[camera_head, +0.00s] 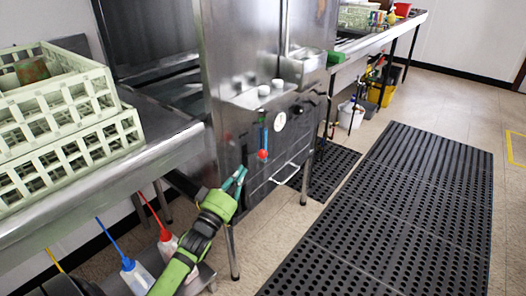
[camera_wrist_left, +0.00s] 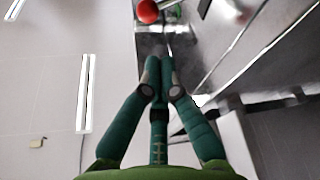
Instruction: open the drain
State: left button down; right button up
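A red ball knob (camera_head: 263,154) sits below a blue strip (camera_head: 264,133) on the front of the steel dish machine (camera_head: 240,95). I take this to be the drain lever. The red knob also shows at the top edge of the left wrist view (camera_wrist_left: 148,11). My left gripper (camera_head: 240,173) is just below and to the left of the knob, apart from it. In the left wrist view its green fingers (camera_wrist_left: 159,62) come together at the tips with nothing seen between them. My right gripper is not in view.
A round dial (camera_head: 280,122) and a horizontal bar handle (camera_head: 290,173) are close by on the machine. A steel counter (camera_head: 165,150) with pale green racks (camera_head: 70,135) is at left. Squeeze bottles (camera_head: 135,275) stand below. Black mats (camera_head: 400,220) cover the floor at right.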

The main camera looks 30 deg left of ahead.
aim_at(254, 155)
pick_arm(q)
jog(key=x, duration=1)
jog(key=shift+b, duration=0.4)
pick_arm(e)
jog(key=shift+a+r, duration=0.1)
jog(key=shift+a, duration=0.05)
pick_arm(q)
jog(key=shift+f, duration=0.15)
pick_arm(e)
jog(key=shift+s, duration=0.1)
